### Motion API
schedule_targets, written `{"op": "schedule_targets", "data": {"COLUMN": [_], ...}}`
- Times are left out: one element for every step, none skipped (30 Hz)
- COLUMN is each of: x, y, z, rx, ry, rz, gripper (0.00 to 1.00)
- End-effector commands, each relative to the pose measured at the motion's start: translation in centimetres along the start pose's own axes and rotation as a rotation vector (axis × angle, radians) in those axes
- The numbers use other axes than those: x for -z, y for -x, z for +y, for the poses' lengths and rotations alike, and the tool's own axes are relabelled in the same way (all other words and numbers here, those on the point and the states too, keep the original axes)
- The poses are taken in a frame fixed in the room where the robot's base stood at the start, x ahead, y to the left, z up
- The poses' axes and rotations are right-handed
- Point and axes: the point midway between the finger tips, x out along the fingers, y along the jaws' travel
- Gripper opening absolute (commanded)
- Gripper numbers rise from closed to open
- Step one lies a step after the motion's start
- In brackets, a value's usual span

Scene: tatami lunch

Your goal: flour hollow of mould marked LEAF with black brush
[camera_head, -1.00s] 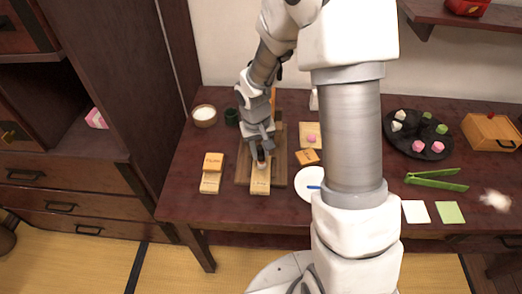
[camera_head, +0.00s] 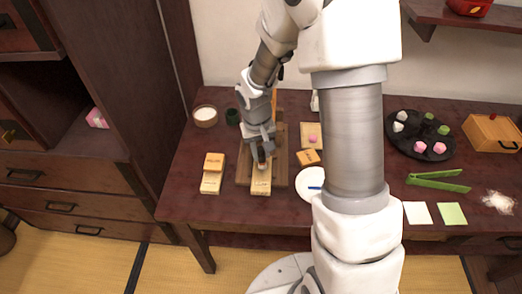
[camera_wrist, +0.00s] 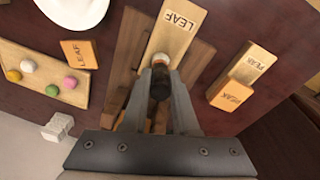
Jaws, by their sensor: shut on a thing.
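The mould marked LEAF (camera_wrist: 178,30) is a pale wooden block. In the head view the same mould (camera_head: 261,188) lies on a brown wooden board (camera_head: 281,175). My gripper (camera_wrist: 160,100) is shut on the black brush (camera_wrist: 160,84), whose pale bristle end points down at the near part of the mould. The bristles cover that spot, so the hollow is largely hidden. I cannot tell whether they touch it. In the head view my gripper (camera_head: 262,150) is above the board. An orange block marked LEAF (camera_wrist: 80,53) lies left of the board in the wrist view.
A PEAK mould (camera_wrist: 250,64) with an orange PEAK block (camera_wrist: 230,94) lies beside the board. A white-filled bowl (camera_head: 205,112) and a dark green cup (camera_head: 232,117) stand at the back left. A white plate (camera_head: 305,192) and a sweets board (camera_head: 311,130) are to the right.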

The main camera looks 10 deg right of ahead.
Motion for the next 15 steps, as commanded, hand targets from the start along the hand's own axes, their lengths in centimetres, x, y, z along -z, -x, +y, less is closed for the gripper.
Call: {"op": "schedule_targets", "data": {"x": [-0.01,0.00,0.03,0.05,0.08,0.12,0.15,0.18,0.21,0.23,0.24,0.25,0.25,0.27,0.29], "y": [0.00,0.00,-0.02,-0.03,-0.05,-0.07,-0.09,-0.10,-0.12,-0.13,-0.14,-0.14,-0.14,-0.14,-0.14], "z": [0.01,0.03,0.08,0.13,0.18,0.26,0.32,0.38,0.44,0.47,0.48,0.47,0.43,0.39,0.32], "rx": [0.000,0.000,0.000,0.000,0.000,0.000,0.000,0.000,0.000,0.000,0.000,0.000,0.000,0.000,0.000], "ry": [0.000,0.000,0.000,-0.001,-0.001,0.000,0.000,0.000,0.001,0.001,0.001,0.001,0.001,0.001,0.001], "rz": [0.000,0.000,0.000,0.000,0.000,0.000,0.000,0.000,0.000,0.000,0.000,0.000,0.000,0.000,0.000], "gripper": [0.00,0.00,0.00,0.00,0.00,0.00,0.00,0.00,0.00,0.00,0.00,0.00,0.00,0.00,0.00]}}
